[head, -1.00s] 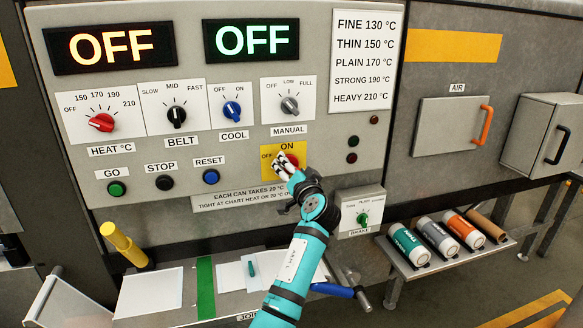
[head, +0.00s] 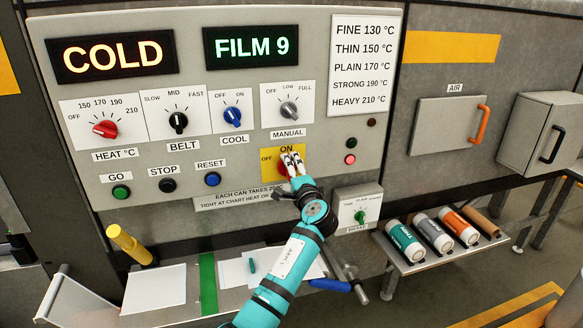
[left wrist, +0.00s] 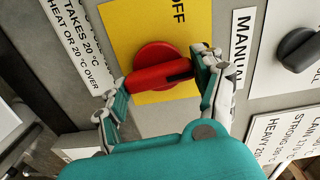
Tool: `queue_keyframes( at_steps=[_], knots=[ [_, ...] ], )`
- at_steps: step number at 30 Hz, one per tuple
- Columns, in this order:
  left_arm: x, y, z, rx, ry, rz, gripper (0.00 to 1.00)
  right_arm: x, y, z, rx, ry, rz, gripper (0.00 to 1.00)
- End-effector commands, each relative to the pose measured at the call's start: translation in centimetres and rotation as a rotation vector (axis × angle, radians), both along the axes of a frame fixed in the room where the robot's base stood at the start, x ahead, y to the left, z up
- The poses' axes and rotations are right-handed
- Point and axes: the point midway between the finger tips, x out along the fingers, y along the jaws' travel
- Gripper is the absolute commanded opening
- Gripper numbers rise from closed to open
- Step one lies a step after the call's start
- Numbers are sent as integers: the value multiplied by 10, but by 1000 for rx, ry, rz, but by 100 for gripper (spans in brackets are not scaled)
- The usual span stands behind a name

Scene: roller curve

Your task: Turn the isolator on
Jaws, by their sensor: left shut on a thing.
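The isolator is a red knob (head: 282,170) on a yellow plate (head: 268,171) marked OFF at its left and ON at its top. My left gripper (head: 291,160) covers much of the knob in the head view. In the left wrist view the knob (left wrist: 155,78) sits between the two fingers of my left gripper (left wrist: 162,88), which are shut on its bar. The bar's black mark points right there, toward the MANUAL label, which is the ON side. The ON word is hidden in the wrist view. My right gripper is not in view.
The displays (head: 110,55) read COLD and FILM 9 (head: 250,46). A lower lamp (head: 350,159) glows red. The MANUAL knob (head: 289,110) is just above, and the brake box (head: 358,207) is at lower right. Film rolls (head: 407,243) lie on a shelf.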

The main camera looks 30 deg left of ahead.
Motion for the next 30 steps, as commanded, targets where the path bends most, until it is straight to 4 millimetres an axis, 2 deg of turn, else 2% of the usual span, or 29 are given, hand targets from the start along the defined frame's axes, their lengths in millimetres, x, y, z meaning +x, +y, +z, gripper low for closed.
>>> queue_keyframes(
  at_steps=[9,23,24,29,30],
  knots=[
    [0,-1,-3,61,78,-2,36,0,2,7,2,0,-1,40],
    [0,-1,-3,73,90,-2,36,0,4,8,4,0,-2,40],
    [0,-1,-3,72,91,-1,70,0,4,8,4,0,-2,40],
    [0,-1,-3,71,88,-1,91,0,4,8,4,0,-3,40],
    [0,-1,-2,72,87,-1,92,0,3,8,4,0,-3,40]
  ],
)
